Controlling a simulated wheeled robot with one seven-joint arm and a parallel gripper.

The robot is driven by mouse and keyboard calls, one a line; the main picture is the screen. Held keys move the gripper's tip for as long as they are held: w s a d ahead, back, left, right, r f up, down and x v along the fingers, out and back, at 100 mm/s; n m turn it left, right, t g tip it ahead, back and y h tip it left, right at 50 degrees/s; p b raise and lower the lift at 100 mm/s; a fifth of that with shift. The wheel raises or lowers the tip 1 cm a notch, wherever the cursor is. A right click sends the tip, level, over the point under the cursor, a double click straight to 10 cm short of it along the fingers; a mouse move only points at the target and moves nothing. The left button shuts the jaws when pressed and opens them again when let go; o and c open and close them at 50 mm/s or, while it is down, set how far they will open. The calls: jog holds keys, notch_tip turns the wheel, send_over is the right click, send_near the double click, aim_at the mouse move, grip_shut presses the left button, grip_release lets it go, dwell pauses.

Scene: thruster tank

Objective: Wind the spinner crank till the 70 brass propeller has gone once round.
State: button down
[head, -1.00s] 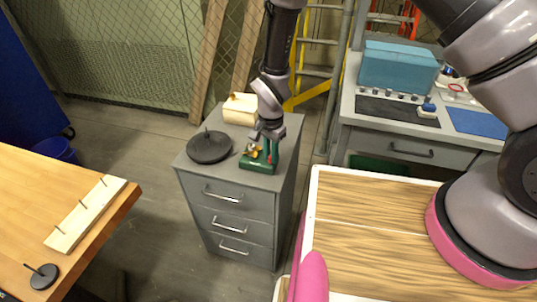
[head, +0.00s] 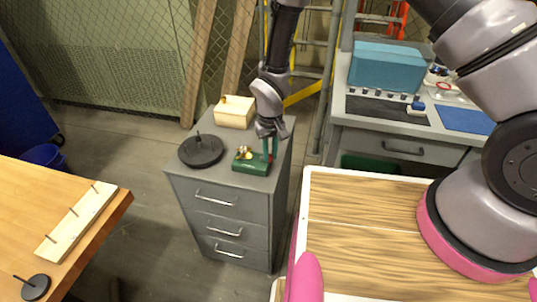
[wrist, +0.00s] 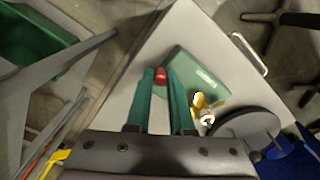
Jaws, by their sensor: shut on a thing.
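The spinner stands on the grey cabinet top, with a green base (head: 251,167) and a small brass propeller (head: 243,154). In the wrist view the green base (wrist: 194,72) and brass propeller (wrist: 203,106) lie right of the fingers. My gripper (head: 270,152) is at the right side of the spinner, its green fingers pointing down. In the wrist view my gripper (wrist: 161,82) is shut on the crank's red knob (wrist: 161,75), which shows between the fingertips. The crank arm is hidden, and I cannot read any mark on the propeller.
On the cabinet (head: 222,182), a dark disc with a peg (head: 200,152) sits left of the spinner and a pale wooden box (head: 234,114) behind. A pegged board (head: 78,222) lies on the left table. A workbench with a blue box (head: 385,68) stands right.

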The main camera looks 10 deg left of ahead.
jog(key=n, duration=0.2)
jog(key=w+n, duration=0.1)
jog(key=n, duration=0.1)
jog(key=w+n, duration=0.1)
jog(key=n, duration=0.1)
jog(key=shift+n, duration=0.3)
jog(key=n, duration=0.3)
jog(key=w+n, duration=0.1)
jog(key=n, duration=0.1)
jog(key=shift+a, duration=0.35)
jog(key=n, duration=0.4)
jog(key=w+a+n, duration=0.1)
jog(key=shift+a+n, duration=0.1)
jog(key=shift+n, duration=0.3)
jog(key=shift+a+n, duration=0.25)
jog(key=shift+n, duration=0.7)
jog(key=shift+a+n, duration=0.25)
jog(key=shift+n, duration=1)
jog(key=c, duration=0.8)
grip_release()
jog(key=shift+r, duration=0.1)
